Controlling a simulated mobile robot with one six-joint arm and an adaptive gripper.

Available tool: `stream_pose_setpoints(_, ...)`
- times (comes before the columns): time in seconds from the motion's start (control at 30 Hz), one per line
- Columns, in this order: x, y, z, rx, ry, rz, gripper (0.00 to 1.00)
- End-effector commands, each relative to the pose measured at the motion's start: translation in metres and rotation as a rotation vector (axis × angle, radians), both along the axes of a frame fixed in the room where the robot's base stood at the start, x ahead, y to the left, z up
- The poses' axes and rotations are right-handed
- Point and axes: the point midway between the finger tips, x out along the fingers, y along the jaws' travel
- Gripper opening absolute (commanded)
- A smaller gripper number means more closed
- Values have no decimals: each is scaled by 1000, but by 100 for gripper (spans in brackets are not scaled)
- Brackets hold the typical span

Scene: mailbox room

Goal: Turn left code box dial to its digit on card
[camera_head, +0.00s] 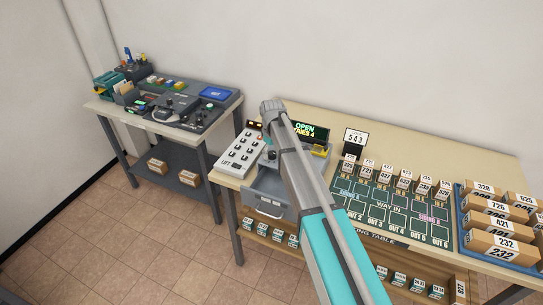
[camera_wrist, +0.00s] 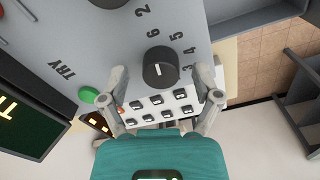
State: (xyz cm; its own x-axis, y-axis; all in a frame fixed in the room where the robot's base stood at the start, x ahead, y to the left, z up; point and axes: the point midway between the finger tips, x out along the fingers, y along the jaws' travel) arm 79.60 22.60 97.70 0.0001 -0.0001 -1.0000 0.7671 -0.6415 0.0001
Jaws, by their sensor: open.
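The grey code box shows in the wrist view (camera_wrist: 95,30), with a black dial (camera_wrist: 160,68) bearing a short white mark. Digits, including 2, 3, 4, 5 and 6, are printed around it. My gripper (camera_wrist: 161,78) is open, with one finger on either side of this dial; I cannot tell whether they touch it. A green button (camera_wrist: 88,96) sits beside the TRY label. In the head view my arm hides much of the box. The card (camera_head: 355,138) reads 5 4 3. The display (camera_head: 311,131) reads OPEN, TRIES 4.
An open grey drawer (camera_head: 268,204) juts out at the table front. A white button panel (camera_head: 240,152) stands left of the box. Numbered parcels in a blue tray (camera_head: 464,225) and small boxes on a green mat (camera_head: 369,215) fill the right. Another bench (camera_head: 105,104) stands left.

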Motion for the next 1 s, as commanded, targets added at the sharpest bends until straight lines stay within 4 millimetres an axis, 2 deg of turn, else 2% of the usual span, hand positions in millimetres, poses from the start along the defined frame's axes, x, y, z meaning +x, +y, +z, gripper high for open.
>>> stream_pose_setpoints(0.4, 0, 0, -2, 0, 0, 0, 81)
stream_pose_setpoints(0.47, 0, 0, -2, 0, 0, 0, 72)
stream_pose_setpoints(0.83, 0, 0, -2, 0, 0, 0, 3)
stream_pose_setpoints(0.87, 0, 0, -2, 0, 0, 0, 0)
stream_pose_setpoints(1.0, 0, 1, -2, 0, -1, -3, 0)
